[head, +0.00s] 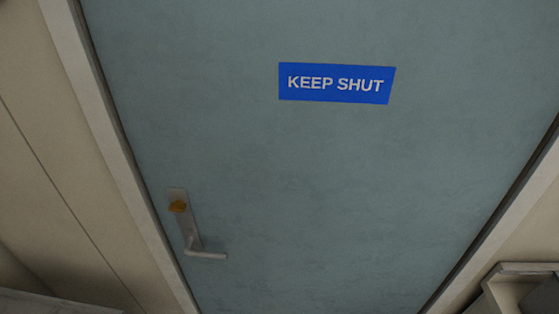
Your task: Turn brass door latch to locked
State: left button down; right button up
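The brass door latch (178,206) is a small golden knob on the upper part of a narrow grey metal plate (186,223). The plate is near the left edge of the blue-green door (290,180). A grey lever handle (206,254) sticks out to the right from the plate's lower end. The latch is too small here to tell which way it is turned. The door looks closed in its frame. Neither of my grippers shows in the head view.
A blue sign (336,83) reading "KEEP SHUT" is on the door. The pale door frame (115,155) runs along the left side, beside a beige wall (50,170). A pale box-like structure (520,269) stands at the lower right. Nothing blocks the view of the latch.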

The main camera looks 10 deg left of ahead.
aim_at(179, 206)
jog(key=j+u, duration=0.3)
jog(key=i+j+u, duration=0.15)
jog(key=j+u, duration=0.15)
jog(key=i+j+u, duration=0.15)
jog(key=j+u, duration=0.15)
jog(key=j, duration=0.15)
jog(key=i+j+u, duration=0.25)
jog(key=k+j, duration=0.05)
jog(key=k, duration=0.05)
